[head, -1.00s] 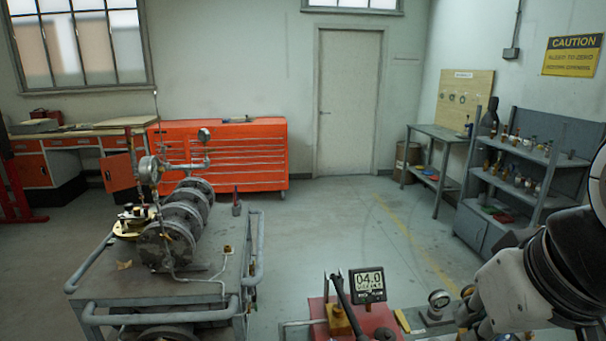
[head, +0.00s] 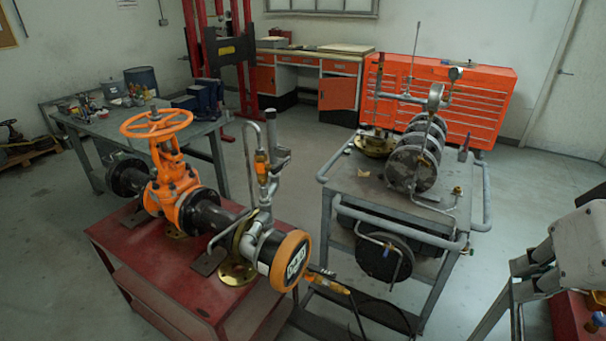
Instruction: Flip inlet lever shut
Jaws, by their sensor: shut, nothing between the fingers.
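An orange gate valve (head: 173,190) with a round handwheel (head: 157,124) sits in a dark flanged pipe line on a red bench. At the line's near right end is a round orange-rimmed gauge (head: 291,260) with a display too small to read. A yellow-orange handle-like piece (head: 326,284) sticks out to the right below the gauge. A vertical pipe with a small orange fitting (head: 262,167) rises behind the gauge. I cannot tell which of these small parts is the inlet lever, or its position. My gripper is not in view; only a grey part of my arm shows at the right edge.
The red bench (head: 150,290) fills the lower left. A grey cart (head: 365,180) with flanged discs and tube rails stands right of it, a narrow gap between. A grey table (head: 90,122) with small items is behind left. Orange drawers (head: 490,85) stand at the back.

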